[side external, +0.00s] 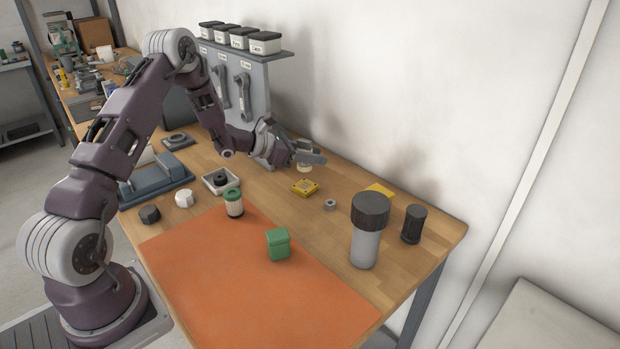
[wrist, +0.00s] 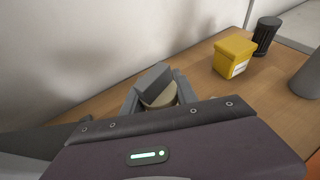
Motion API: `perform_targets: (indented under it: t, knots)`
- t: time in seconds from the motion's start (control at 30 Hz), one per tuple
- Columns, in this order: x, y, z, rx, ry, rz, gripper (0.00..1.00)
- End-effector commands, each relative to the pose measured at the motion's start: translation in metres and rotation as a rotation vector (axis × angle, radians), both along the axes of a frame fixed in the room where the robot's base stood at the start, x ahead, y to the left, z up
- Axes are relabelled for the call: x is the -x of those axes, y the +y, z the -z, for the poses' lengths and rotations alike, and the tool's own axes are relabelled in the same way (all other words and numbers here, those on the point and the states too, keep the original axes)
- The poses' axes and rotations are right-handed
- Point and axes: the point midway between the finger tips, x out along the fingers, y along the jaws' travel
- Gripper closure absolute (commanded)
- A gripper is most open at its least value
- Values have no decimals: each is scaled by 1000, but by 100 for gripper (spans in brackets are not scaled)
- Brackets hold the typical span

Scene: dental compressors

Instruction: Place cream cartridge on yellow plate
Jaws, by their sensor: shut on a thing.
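My gripper (side external: 308,157) is shut on the cream cartridge (side external: 305,168), near the wall side of the bench.
A yellow box (wrist: 235,56) and a black ribbed cylinder (side external: 413,224) stand right, by a large grey black-capped canister (side external: 366,232). A small grey nut (side external: 330,204) lies near the plate.

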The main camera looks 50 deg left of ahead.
Motion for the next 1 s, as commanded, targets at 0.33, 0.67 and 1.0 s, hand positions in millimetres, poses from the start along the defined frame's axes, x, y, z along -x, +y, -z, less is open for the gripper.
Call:
perform_targets:
  t: [0.33,0.67,1.0]
  knots:
    - [0,0,54,0,-1,0,100]
    - [0,-1,57,0,-1,1,100]
    - [0,0,57,-1,-1,2,43]
